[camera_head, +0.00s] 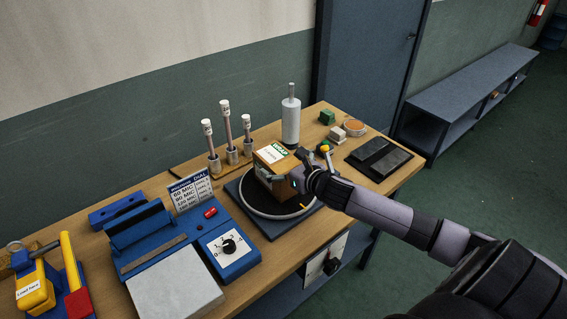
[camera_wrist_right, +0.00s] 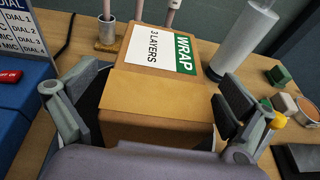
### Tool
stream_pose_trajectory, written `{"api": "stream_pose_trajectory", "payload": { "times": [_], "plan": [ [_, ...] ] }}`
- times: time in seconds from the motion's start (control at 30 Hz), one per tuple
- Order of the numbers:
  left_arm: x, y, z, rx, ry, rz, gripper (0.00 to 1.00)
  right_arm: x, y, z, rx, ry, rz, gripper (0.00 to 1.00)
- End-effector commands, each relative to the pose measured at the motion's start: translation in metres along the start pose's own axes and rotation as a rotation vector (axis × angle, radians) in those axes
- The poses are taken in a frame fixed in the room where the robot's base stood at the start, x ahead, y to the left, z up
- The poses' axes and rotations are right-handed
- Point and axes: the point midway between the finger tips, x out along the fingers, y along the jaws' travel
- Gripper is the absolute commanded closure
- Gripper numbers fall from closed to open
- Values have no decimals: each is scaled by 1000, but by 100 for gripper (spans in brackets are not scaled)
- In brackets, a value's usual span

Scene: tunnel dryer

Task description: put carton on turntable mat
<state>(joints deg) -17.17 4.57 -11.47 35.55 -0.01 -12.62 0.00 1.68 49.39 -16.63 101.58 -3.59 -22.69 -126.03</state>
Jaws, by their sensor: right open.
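The carton (camera_head: 271,155) is a brown box with a white and green "WRAP 3 LAYERS" label on top. It stands upright on the round dark turntable mat (camera_head: 257,202), which has a pale rim and lies on a dark square base. My right gripper (camera_head: 284,170) is open, with its fingers on either side of the carton. In the right wrist view the carton (camera_wrist_right: 157,97) sits between the spread fingers, with a gap visible at the right finger; contact at the left one is unclear. The carton's underside is hidden. My left gripper is not in view.
A grey roll on a spindle (camera_head: 291,120) stands behind the carton. Several white-capped rods (camera_head: 226,118) stand in holders at the back. A blue dial machine (camera_head: 190,250) is left of the turntable. A black pad (camera_head: 379,158) and small blocks lie to the right.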

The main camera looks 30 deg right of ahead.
Motion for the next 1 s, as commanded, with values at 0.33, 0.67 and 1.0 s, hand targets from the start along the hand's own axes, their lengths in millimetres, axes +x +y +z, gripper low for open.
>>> {"api": "stream_pose_trajectory", "payload": {
  "times": [0.33,0.67,1.0],
  "plan": [
    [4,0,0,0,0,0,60,-16,-1,-3,-2,3,-1,1],
    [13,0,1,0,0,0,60,-71,0,-3,-2,4,0,1],
    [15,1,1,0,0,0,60,-111,0,-1,0,2,-1,1]
  ]
}}
